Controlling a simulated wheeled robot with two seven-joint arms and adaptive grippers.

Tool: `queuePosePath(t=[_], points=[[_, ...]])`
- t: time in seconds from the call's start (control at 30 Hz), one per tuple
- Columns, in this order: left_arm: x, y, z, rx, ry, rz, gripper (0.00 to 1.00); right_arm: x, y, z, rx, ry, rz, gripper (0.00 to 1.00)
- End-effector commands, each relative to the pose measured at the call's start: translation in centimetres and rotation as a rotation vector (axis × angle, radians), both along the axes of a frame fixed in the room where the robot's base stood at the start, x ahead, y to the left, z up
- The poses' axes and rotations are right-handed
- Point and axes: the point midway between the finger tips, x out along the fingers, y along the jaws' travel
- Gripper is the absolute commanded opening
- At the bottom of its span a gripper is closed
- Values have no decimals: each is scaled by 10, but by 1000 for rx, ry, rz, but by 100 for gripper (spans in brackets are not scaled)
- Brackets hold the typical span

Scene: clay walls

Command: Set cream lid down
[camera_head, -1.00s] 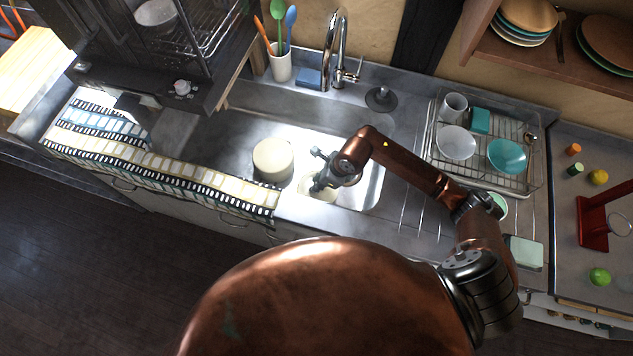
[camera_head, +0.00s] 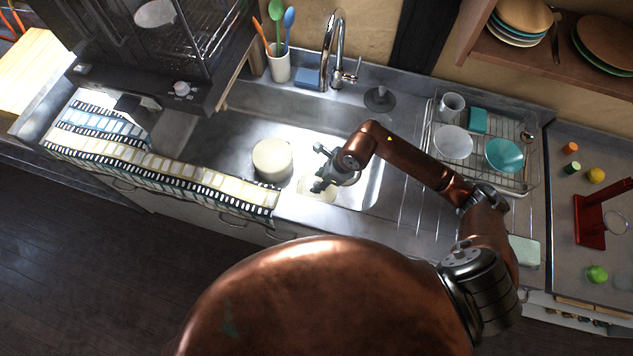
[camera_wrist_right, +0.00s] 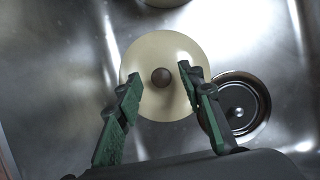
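The cream lid (camera_wrist_right: 163,50) lies in the sink basin with its dark knob (camera_wrist_right: 161,77) facing up. Its edge partly covers the drain (camera_wrist_right: 243,104). In the head view the lid (camera_head: 314,190) is partly hidden by my right gripper (camera_head: 320,168). In the wrist view my right gripper (camera_wrist_right: 160,77) is open above the lid, its fingertips on either side of the knob with gaps showing. A round cream pot (camera_head: 272,160) stands in the sink left of the lid. My left gripper is not in view.
The faucet (camera_head: 335,50) and a utensil cup (camera_head: 278,66) stand behind the sink. A dish rack (camera_head: 480,180) with bowls is at the right. A patterned towel (camera_head: 160,165) lies along the front left edge. The basin's left part is clear.

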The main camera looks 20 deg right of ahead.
Motion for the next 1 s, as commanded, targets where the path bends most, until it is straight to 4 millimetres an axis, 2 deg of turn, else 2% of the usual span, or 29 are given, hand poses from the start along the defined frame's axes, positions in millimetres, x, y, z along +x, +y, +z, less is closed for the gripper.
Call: queuePosePath(t=[0.03, 0.2, 0.4, 0.6, 1.0], points=[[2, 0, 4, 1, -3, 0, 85, -1, -5, 14, -3, -6, 0, 36], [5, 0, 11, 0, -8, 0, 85, -10, -16, 47, -3, -4, 1, 36], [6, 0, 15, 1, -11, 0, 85, -16, -26, 74, -2, -1, -1, 36], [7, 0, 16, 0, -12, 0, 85, -20, -29, 84, -1, 1, 0, 36], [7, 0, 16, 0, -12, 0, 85, -19, -29, 85, -1, 1, 0, 36]])
